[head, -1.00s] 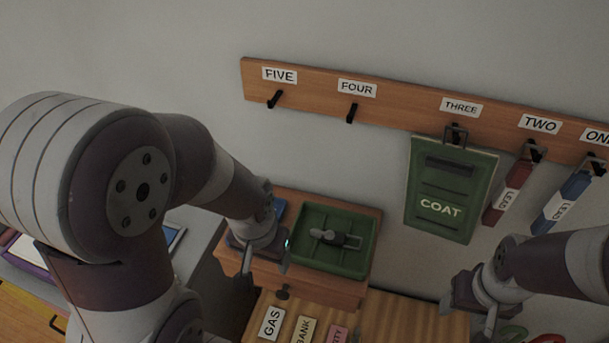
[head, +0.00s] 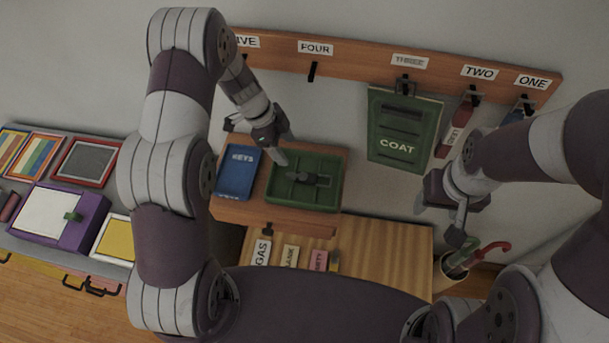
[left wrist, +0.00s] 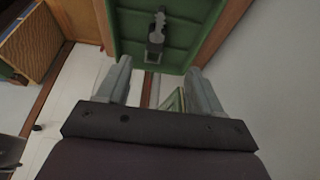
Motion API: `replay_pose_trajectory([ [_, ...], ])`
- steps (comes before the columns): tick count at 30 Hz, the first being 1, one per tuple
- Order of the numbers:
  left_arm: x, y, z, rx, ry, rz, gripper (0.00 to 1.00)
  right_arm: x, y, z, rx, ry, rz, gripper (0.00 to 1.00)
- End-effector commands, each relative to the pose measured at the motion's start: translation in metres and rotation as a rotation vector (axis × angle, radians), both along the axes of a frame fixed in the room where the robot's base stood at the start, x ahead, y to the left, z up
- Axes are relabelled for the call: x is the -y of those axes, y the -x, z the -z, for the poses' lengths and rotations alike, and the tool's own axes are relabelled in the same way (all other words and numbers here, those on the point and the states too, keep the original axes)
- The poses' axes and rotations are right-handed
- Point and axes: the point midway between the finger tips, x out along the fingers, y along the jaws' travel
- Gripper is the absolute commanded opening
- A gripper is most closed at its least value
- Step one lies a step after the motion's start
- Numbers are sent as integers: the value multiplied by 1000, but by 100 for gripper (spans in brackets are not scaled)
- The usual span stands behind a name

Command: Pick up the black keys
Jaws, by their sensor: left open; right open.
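The black keys (head: 308,178), a small dark-grey bunch, lie in the green tray (head: 279,191) on the wooden drawer unit in the head view. In the left wrist view the keys (left wrist: 156,35) show on the green tray floor (left wrist: 187,47), ahead of the fingers. My left gripper (head: 284,149) is open and empty, above and just left of the tray's back edge; its two fingers (left wrist: 161,82) stand apart in the left wrist view. My right gripper (head: 439,217) is open and empty, to the right, well apart from the tray.
Labelled tags (head: 290,256) lie on the wooden bench below. A hook rail (head: 355,54) holds a green COAT board (head: 402,130). An umbrella stand (head: 450,275) is at right.

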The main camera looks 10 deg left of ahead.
Motion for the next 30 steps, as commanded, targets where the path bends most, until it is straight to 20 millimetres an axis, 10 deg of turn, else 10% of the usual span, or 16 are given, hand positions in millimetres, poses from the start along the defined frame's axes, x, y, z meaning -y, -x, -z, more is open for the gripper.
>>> replay_pose_trajectory([
  [18, 45, 8, 99, -1, -1, -4, 66, 0, 0, -28, 1, 0, 0, 61],
  [26, 48, 7, 108, 2, -2, -5, 66, 0, 0, -27, 0, 0, 0, 61],
  [30, 47, 7, 108, 2, -2, -5, 30, 0, 0, -27, 0, 0, 0, 61],
])
